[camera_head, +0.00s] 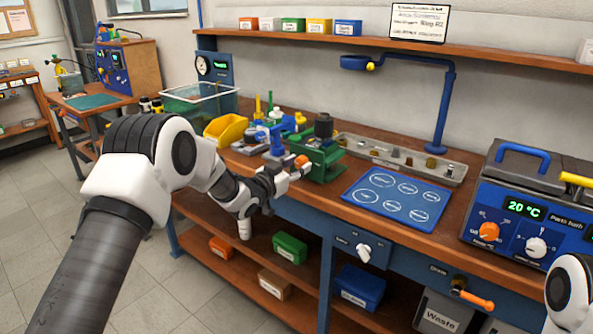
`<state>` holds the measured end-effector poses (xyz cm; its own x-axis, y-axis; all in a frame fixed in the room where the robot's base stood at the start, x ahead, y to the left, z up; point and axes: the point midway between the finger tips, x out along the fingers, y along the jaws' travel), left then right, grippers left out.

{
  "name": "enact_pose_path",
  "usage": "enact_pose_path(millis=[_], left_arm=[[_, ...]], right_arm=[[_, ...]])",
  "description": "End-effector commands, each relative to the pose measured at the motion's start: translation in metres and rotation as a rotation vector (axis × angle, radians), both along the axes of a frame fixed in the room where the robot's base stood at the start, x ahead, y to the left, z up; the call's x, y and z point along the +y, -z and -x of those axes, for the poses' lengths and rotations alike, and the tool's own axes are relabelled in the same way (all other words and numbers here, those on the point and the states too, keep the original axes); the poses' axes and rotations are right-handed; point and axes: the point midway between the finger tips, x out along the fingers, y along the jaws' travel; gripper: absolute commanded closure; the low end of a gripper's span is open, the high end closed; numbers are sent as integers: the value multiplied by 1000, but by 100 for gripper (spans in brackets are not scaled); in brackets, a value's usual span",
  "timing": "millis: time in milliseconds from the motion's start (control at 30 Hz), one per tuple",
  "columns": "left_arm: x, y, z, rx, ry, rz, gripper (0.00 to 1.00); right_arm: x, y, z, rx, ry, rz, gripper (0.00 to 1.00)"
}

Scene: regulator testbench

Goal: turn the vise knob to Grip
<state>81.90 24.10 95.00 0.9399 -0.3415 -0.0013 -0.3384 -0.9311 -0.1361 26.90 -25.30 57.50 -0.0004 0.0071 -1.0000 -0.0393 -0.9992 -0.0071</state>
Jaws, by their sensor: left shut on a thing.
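The green vise (325,162) stands on the front part of the wooden bench, with a dark round part on top. Its orange knob (301,161) faces the front left and is partly hidden by my left gripper (299,171). My left arm reaches in from the left, and the fingers are shut on the orange knob. The knob's markings are too small to read, so I cannot tell its setting. My right gripper is out of view; only a white link of my right arm shows at the lower right edge.
A blue mat with white circles (395,224) lies right of the vise, with a metal tray (402,166) behind it. A yellow bin (226,130) and small parts stand to the left. A white switch (363,252) is on the bench front. A temperature unit (520,237) stands at right.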

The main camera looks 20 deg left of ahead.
Motion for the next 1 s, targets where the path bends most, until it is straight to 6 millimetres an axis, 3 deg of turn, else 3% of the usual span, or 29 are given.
enact_pose_path(millis=[1000], left_arm=[[-2, 5, 1, -333, 0, -907, 94]], right_arm=[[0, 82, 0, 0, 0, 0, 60]])
